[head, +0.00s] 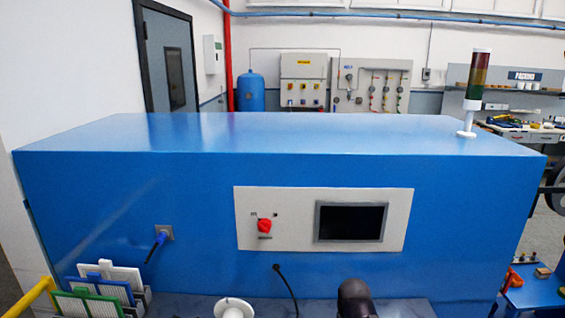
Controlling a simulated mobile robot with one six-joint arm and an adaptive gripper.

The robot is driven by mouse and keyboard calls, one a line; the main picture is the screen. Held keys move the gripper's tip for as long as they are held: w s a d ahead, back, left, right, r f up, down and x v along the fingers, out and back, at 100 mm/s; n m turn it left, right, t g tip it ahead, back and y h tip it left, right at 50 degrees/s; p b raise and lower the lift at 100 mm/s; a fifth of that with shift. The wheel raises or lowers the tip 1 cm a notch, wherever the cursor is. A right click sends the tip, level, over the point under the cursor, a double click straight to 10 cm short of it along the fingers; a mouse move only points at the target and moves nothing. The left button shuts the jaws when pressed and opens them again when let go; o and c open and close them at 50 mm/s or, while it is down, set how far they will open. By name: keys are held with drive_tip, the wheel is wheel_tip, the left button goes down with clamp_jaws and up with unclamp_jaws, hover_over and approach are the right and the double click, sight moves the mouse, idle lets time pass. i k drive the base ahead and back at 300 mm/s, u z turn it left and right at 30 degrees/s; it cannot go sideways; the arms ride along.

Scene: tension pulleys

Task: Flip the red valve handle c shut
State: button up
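A pale grey wall board (347,72) with gauges, thin lines and several small red parts hangs on the far wall, behind the blue machine. The red parts are too small to tell which is valve handle c, or whether any is open or shut. My gripper is not clearly in view. A dark rounded shape (355,298) shows at the bottom edge, and I cannot tell what it is.
The large blue machine (90,185) fills the middle and stands between me and the far wall. A signal tower (477,85) stands on its right end. A rack of panels (105,285) and a white spool (233,308) are at the front. A workbench (530,133) is far right.

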sight(504, 288)
drive_tip(key=k, duration=1.35)
drive_tip(key=z, duration=0.45)
drive_tip(key=i, duration=0.65)
drive_tip(key=z, duration=0.8)
drive_tip(key=i, duration=1.45)
drive_tip(key=u, duration=0.2)
